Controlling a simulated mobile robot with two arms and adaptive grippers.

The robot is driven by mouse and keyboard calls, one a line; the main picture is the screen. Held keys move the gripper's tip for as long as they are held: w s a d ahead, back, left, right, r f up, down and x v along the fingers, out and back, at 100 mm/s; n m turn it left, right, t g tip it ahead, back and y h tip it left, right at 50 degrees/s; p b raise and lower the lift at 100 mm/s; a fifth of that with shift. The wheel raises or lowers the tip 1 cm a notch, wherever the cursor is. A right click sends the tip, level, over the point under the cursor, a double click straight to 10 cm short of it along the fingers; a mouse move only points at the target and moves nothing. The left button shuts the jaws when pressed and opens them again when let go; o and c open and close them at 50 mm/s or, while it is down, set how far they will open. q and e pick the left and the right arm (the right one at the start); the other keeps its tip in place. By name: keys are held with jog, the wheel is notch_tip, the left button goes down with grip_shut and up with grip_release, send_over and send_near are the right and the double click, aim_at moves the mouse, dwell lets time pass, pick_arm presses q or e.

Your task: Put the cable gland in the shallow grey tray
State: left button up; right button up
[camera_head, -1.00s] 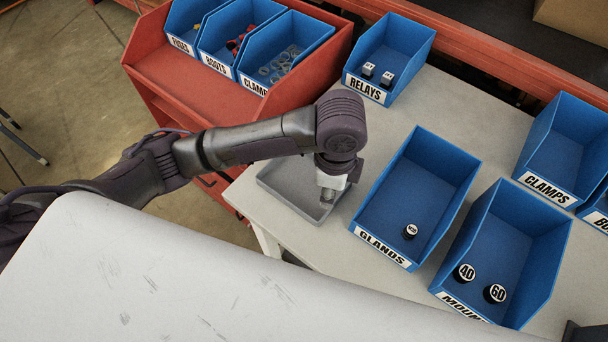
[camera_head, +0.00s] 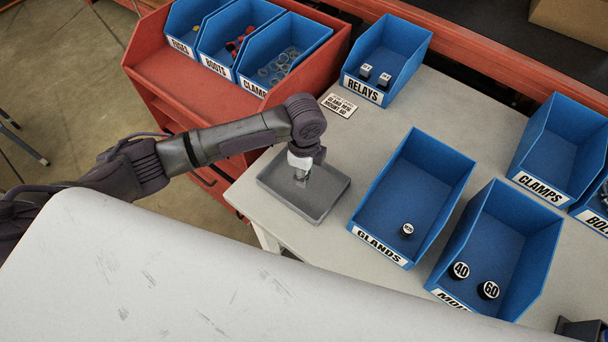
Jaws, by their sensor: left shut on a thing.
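The shallow grey tray (camera_head: 330,194) lies on the light table, left of the blue GLANDS bin (camera_head: 447,207). My left gripper (camera_head: 301,179) points down over the tray's left-middle part. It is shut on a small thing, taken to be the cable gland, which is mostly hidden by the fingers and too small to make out. I cannot tell whether it touches the tray floor. Another black gland with a white top (camera_head: 407,230) stands in the front of the GLANDS bin. My right gripper is not in view.
A blue bin with round parts marked 40 and 60 (camera_head: 488,290) stands right of the GLANDS bin. The RELAYS bin (camera_head: 400,62) is behind, near a printed card (camera_head: 339,105). A red cart (camera_head: 165,84) with blue bins adjoins at the left.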

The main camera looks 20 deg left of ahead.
pick_arm(q)
jog(key=shift+f, duration=1.3)
jog(key=o, duration=0.9)
jog(key=shift+f, duration=0.1)
jog(key=shift+o, duration=0.2)
notch_tip(320, 180, up, 12)
jog(key=shift+r+b, duration=0.15)
jog(key=shift+b, duration=0.3)
